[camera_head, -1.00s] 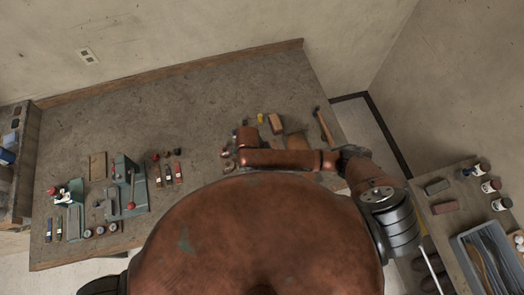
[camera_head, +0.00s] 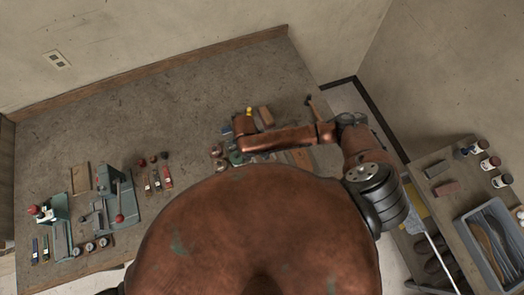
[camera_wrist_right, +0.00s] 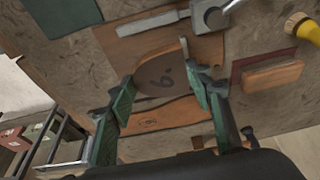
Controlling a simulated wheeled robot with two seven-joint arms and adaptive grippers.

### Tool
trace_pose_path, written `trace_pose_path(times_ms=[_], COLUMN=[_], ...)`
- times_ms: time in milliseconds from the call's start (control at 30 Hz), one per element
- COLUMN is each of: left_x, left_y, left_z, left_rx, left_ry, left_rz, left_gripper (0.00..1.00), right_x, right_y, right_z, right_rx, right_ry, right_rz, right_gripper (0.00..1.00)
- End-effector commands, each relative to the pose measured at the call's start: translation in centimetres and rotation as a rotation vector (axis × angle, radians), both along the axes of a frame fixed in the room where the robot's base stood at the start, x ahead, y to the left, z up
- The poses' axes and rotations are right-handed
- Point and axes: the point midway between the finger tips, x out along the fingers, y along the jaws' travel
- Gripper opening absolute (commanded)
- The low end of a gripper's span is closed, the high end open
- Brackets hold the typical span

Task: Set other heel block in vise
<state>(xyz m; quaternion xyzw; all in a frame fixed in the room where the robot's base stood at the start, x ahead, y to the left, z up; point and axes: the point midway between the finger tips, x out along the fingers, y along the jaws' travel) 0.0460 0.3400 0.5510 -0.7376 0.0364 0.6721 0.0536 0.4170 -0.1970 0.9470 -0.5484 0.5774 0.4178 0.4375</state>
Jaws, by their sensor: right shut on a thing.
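In the head view my right forearm hides much of the area around the gripper. Two green metal fixtures stand at the bench's left: one with a red-ball lever (camera_head: 120,200), one with a red knob (camera_head: 50,210). I cannot tell which of them is the vise. My left gripper is not in view.
Small tools and a hammer (camera_head: 311,105) lie around my right arm. Several red-topped items (camera_head: 157,178) sit right of the fixtures. The middle and back of the bench (camera_head: 150,115) are clear. A side table (camera_head: 455,215) with bottles and a grey tray stands at right.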

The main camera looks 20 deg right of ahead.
Motion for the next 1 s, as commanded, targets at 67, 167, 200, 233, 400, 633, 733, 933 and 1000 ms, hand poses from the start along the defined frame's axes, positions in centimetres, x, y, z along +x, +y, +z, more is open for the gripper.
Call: trace_pose_path(times_ms=[67,167,200,233,400,633,733,933,1000], left_x=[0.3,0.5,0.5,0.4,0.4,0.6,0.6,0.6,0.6], left_y=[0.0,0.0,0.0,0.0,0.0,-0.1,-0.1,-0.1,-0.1], left_z=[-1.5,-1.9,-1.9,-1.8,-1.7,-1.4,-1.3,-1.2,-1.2], left_rx=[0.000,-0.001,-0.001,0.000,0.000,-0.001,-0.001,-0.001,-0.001], left_ry=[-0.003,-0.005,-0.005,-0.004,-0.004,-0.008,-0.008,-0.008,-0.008], left_rz=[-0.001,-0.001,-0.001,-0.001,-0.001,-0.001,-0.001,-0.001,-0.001], left_gripper=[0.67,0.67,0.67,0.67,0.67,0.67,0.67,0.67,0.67], right_x=[0.0,0.0,0.0,0.0,0.0,-0.1,-0.1,-0.1,-0.1], right_y=[-0.1,-0.1,-0.1,-0.1,-0.1,-0.1,-0.1,-0.2,-0.2], right_z=[-1.3,-1.6,-1.6,-1.5,-1.3,-1.9,-2.2,-2.6,-2.6], right_rx=[0.000,0.000,0.000,0.000,0.000,0.001,0.001,0.000,0.000], right_ry=[-0.001,-0.001,-0.001,-0.001,-0.001,0.000,0.000,-0.001,-0.001], right_rz=[0.000,-0.001,-0.002,-0.002,-0.003,-0.004,-0.005,-0.004,-0.004], right_gripper=[0.18,0.18,0.18,0.18,0.18,0.18,0.18,0.18,0.50])
